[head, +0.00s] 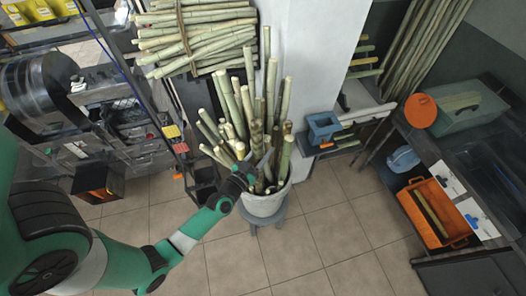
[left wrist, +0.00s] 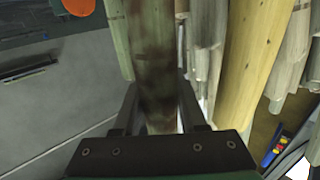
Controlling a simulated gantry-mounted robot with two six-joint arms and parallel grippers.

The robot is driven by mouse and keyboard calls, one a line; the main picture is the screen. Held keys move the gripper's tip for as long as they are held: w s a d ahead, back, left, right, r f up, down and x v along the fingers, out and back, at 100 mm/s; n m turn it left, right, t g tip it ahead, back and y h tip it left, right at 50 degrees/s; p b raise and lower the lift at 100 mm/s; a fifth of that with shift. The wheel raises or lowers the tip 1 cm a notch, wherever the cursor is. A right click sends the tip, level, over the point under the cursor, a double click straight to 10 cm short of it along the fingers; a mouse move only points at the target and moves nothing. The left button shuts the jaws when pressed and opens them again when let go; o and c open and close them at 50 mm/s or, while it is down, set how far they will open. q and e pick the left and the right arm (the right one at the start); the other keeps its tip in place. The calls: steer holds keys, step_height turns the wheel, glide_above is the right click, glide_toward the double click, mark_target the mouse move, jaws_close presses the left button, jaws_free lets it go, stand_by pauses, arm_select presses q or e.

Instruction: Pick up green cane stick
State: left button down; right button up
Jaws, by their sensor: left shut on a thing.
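Many cane sticks (head: 245,104) stand upright and slightly fanned in a pale bucket (head: 264,207). My left gripper (head: 261,162) reaches in from the left at the bucket's rim, among the sticks. In the left wrist view, my left gripper (left wrist: 160,108) is shut on a green cane stick (left wrist: 152,55) with brown stains, which passes between its two fingers. The stick is still among the other canes, and its lower end is hidden. A yellowish cane (left wrist: 257,50) and several paler ones stand close on the right. My right gripper is not in view.
The bucket rests on a small grey stool (head: 264,221). A bundle of canes (head: 195,35) lies behind it at the upper left. A white pillar (head: 310,50) stands behind the bucket. An orange crate (head: 433,212) is at right. Tiled floor in front is clear.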

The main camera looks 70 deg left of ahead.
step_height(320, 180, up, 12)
steer(key=p, duration=1)
